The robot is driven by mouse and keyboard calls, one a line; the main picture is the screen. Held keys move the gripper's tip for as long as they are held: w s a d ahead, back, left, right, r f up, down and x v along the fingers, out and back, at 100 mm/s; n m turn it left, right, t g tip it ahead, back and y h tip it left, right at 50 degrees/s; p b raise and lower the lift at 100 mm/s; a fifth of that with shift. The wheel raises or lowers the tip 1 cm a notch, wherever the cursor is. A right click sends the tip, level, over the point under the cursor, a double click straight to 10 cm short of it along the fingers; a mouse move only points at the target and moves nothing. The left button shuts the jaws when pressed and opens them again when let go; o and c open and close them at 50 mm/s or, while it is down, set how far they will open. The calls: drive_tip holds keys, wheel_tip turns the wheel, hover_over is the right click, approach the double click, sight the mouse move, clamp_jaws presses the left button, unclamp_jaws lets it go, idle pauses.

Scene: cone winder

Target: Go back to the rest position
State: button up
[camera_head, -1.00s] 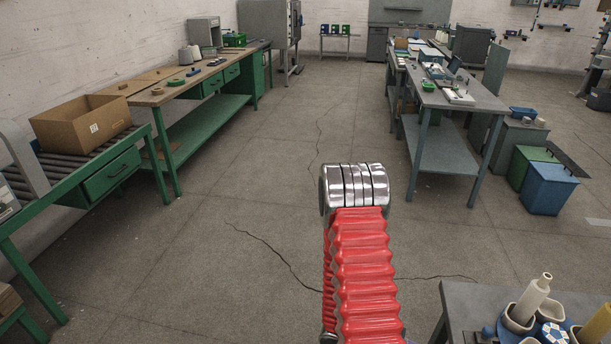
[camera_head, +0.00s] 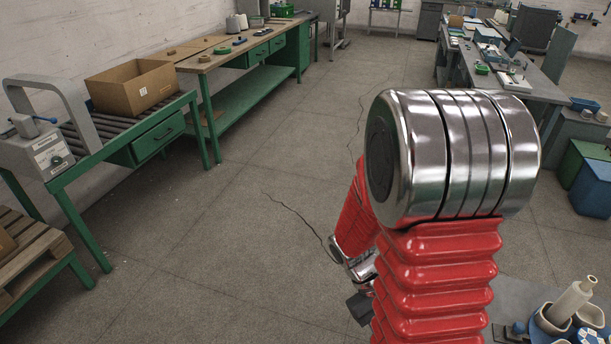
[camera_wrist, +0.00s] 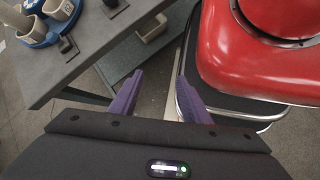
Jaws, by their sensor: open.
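My gripper (camera_wrist: 158,98) is open in the wrist view, its two purple fingers apart with only floor and the table's underside showing between them. My red and chrome arm fills the right middle of the head view, folded up close to the camera. In the head view the dark end of the arm hangs low over the floor, partly hidden behind the arm. My own red body with a chrome rail is close to the right finger in the wrist view.
A grey table (camera_wrist: 88,55) with cups on a blue holder (camera_wrist: 48,22) is beside the gripper; its cones (camera_head: 572,302) show at lower right. Green benches (camera_head: 240,105) and a cardboard box (camera_head: 133,88) line the left. The middle floor (camera_head: 230,215) is clear.

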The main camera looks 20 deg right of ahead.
drive_tip(key=w+a+r+m+t+y, duration=0.1)
drive_tip(key=w+a+r+t+y, duration=0.1)
drive_tip(key=w+a+r+t, duration=0.75)
drive_tip(key=a+r+t, duration=0.2)
drive_tip(key=a+r, duration=0.2)
drive_tip(key=r, duration=0.3)
drive_tip(key=a+r+n+t+y, duration=0.1)
drive_tip(key=a+r, duration=0.3)
drive_tip(key=r, duration=0.2)
drive_tip(key=shift+r+t, duration=0.35)
idle(0.5)
